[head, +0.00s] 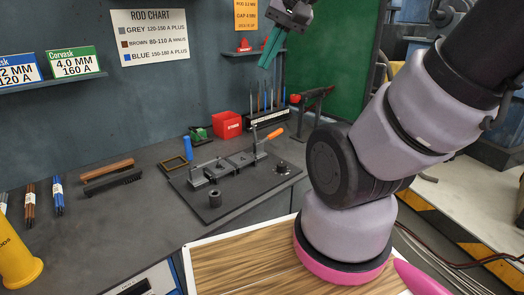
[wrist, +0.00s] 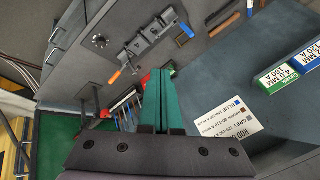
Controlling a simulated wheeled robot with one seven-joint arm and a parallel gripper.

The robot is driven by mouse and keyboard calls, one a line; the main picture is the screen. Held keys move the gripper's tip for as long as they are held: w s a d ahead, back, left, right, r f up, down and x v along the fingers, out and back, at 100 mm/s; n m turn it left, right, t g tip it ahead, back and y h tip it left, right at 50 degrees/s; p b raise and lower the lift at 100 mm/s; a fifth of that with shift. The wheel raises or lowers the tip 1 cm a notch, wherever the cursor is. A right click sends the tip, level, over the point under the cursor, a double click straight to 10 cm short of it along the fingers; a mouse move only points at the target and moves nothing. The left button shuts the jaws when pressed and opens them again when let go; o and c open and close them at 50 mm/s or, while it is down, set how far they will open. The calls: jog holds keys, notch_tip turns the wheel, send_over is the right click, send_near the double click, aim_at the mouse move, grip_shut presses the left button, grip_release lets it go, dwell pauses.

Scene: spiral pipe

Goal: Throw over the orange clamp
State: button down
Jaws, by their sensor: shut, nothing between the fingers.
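The orange clamp handle (head: 274,134) is at the right end of a metal fixture (head: 225,164) on a dark plate. It leans up and to the right, away from the fixture. In the wrist view the orange handle (wrist: 115,77) points down and left from the fixture (wrist: 153,42). My gripper (head: 267,60) is high above the bench by the back wall, well apart from the clamp. Its teal fingers (wrist: 164,70) are together and empty.
A red bin (head: 227,125) and a rack of upright tools (head: 268,118) stand behind the fixture. A vise-like tool (head: 315,96) stands at the bench's right end. Brushes (head: 110,176) and rod bundles (head: 57,196) are at left. The bench front is mostly clear.

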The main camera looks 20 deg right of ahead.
jog(key=w+d+f+m+y, duration=0.2)
jog(key=w+f+m+y, duration=0.2)
jog(key=w+f+m, duration=0.5)
jog(key=w+d+f+m+y, duration=0.2)
jog(key=w+f+m+y, duration=0.2)
jog(key=w+f, duration=0.45)
jog(key=w+d+f+m+t+h, duration=0.2)
jog(key=d+f+m, duration=0.2)
jog(key=d+f, duration=0.2)
jog(key=w+d+f+m+t+h, duration=0.2)
jog(key=d+f+m+t, duration=0.1)
jog(key=d+f, duration=0.4)
jog(key=w+d+f+m+t+h, duration=0.1)
jog(key=d+f+m+t+h, duration=0.1)
jog(key=d+f+m, duration=0.3)
jog(key=shift+w+d+f+m+t+h, duration=0.15)
jog(key=shift+w+d+f+m+h, duration=0.05)
jog(key=shift+d+f, duration=0.45)
jog(key=shift+w+d+f+m+t+h, duration=0.2)
jog(key=shift+d+f, duration=0.2)
jog(key=shift+f, duration=0.3)
